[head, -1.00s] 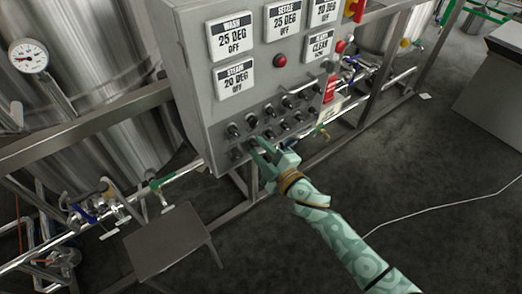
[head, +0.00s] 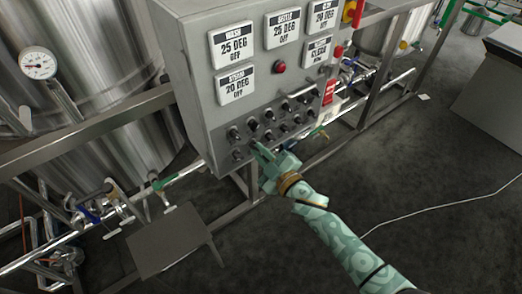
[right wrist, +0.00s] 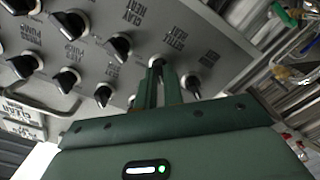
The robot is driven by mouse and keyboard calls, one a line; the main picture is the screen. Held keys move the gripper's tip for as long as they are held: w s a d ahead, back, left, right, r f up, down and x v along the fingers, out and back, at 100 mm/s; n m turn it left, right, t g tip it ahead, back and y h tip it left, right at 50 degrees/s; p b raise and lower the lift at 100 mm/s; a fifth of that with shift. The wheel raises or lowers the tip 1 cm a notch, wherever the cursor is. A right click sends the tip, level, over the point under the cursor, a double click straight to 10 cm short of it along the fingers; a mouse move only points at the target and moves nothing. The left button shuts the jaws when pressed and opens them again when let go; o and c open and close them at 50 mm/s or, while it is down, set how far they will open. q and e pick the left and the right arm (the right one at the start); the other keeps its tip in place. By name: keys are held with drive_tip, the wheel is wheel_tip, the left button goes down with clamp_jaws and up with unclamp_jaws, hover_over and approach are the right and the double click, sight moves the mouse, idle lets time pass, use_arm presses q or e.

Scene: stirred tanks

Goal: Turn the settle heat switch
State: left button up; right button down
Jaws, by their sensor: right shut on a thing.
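My right gripper (head: 257,148) reaches the lower part of the control panel's knob rows in the head view. In the right wrist view its two green fingers (right wrist: 160,82) are shut on a dark knob (right wrist: 157,62), the settle heat switch, next to a label that seems to read SETTLE HEAT. The fingers hide most of this knob. The settle display (head: 284,27) on the panel reads 25 DEG OFF. My left gripper is not in view.
Several similar black knobs surround the held one, such as one close by on the left (right wrist: 120,46) and one on the right (right wrist: 190,83). The grey control box (head: 193,60) also carries a red button (head: 279,66). Steel tanks (head: 95,50) stand behind.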

drive_tip(key=m+p, duration=0.1)
drive_tip(key=m, duration=0.2)
drive_tip(key=shift+m+p, duration=0.45)
drive_tip(key=shift+m, duration=0.25)
drive_tip(key=shift+f, duration=0.1)
drive_tip(key=c, duration=1.5)
unclamp_jaws()
drive_tip(key=shift+s+d, duration=0.1)
